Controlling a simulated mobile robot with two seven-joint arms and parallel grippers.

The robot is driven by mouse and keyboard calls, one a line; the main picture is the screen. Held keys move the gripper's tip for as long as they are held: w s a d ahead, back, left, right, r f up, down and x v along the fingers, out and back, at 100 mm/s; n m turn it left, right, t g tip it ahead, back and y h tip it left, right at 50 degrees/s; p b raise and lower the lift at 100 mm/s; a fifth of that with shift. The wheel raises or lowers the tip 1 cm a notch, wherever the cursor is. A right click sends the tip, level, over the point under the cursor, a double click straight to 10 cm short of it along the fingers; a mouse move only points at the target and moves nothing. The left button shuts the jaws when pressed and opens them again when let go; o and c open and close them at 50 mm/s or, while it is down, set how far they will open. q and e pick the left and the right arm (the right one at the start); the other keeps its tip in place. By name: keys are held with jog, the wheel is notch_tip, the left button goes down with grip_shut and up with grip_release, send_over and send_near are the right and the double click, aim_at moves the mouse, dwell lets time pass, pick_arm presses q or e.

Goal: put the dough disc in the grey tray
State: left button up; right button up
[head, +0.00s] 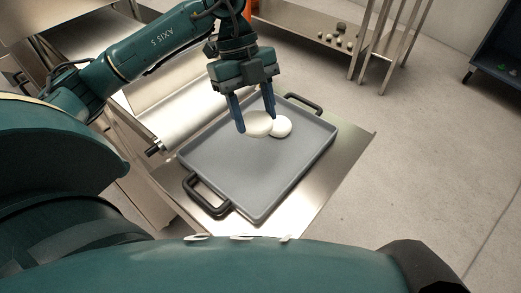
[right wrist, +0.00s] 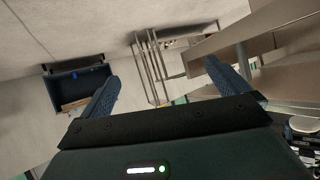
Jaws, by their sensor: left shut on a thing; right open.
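The grey tray (head: 240,179) lies on a metal surface in the head view, with a black handle at each end. Whether the disc touches the tray floor I cannot tell.
A metal roller machine (head: 165,110) stands left of the tray. A low metal shelf (head: 335,45) with several small round pieces is at the back. A dark blue bin (head: 497,45) is at the far right. The near half of the tray is empty.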

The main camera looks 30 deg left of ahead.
aim_at(254, 155)
pick_arm(q)
jog(key=n, duration=0.1)
jog(key=n+t, duration=0.1)
jog(key=n, duration=0.1)
jog(key=a+n, duration=0.1)
jog(key=shift+s+a+f+n+t+h+b, duration=0.1)
jog(key=shift+f+n+t+h+b, duration=0.2)
jog(key=shift+n+t+b, duration=0.1)
jog(key=shift+a+r+n+t, duration=0.1)
jog(key=shift+a+n+t, duration=0.15)
jog(key=shift+n, duration=0.35)
jog(key=shift+a+r+n+t, duration=0.1)
jog(key=shift+n+t, duration=0.25)
jog(key=shift+n, duration=0.65)
notch_tip(254, 155, down, 10)
jog(key=shift+a+r+b, duration=0.1)
jog(key=shift+a+b, duration=0.05)
jog(key=shift+b, duration=0.55)
jog(key=o, duration=0.5)
jog(key=shift+f, duration=0.2)
jog(key=o, duration=0.5)
jog(key=shift+r, duration=0.1)
